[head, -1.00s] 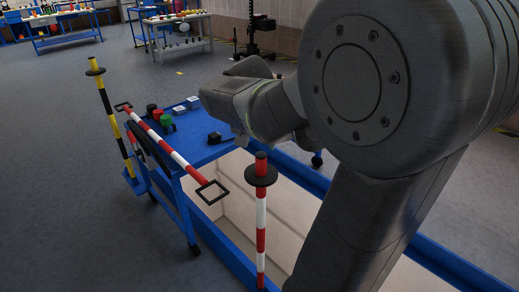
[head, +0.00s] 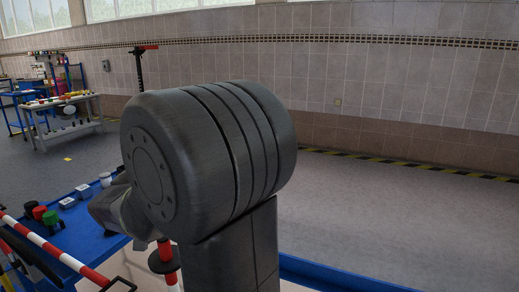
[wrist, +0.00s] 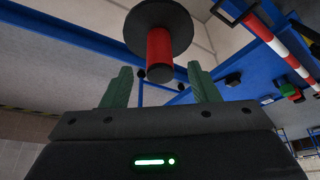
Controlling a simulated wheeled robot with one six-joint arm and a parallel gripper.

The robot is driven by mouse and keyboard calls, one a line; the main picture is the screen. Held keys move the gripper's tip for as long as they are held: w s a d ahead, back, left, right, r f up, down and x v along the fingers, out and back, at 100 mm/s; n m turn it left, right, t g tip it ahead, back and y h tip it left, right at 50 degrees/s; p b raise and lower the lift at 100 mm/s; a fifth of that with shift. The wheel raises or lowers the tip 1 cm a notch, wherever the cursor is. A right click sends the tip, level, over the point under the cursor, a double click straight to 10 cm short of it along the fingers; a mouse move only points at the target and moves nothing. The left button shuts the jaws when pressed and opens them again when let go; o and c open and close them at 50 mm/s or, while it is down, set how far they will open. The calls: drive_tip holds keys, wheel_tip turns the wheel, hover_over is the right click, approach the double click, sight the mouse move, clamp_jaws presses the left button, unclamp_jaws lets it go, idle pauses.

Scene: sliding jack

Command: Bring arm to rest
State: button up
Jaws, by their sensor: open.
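My gripper (wrist: 161,88) is open in the wrist view, with its two green fingers apart and nothing held between them. A post with a red section and a black disc (wrist: 160,45) shows beyond the fingertips in that view; I cannot tell how far off it is. In the head view my folded arm (head: 205,155) fills the middle and hides the gripper.
A blue table (head: 85,245) at left holds red, green and black knobs and white blocks. A red and white bar (head: 55,252) runs along it. A workbench (head: 62,110) stands farther back left. The floor at right (head: 400,215) is clear up to the tiled wall.

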drive_tip(key=x, duration=0.6)
drive_tip(key=shift+f+b, duration=0.1)
drive_tip(key=shift+b, duration=0.25)
drive_tip(key=shift+w, duration=0.15)
drive_tip(key=shift+r+p, duration=0.3)
drive_tip(key=shift+p, duration=0.05)
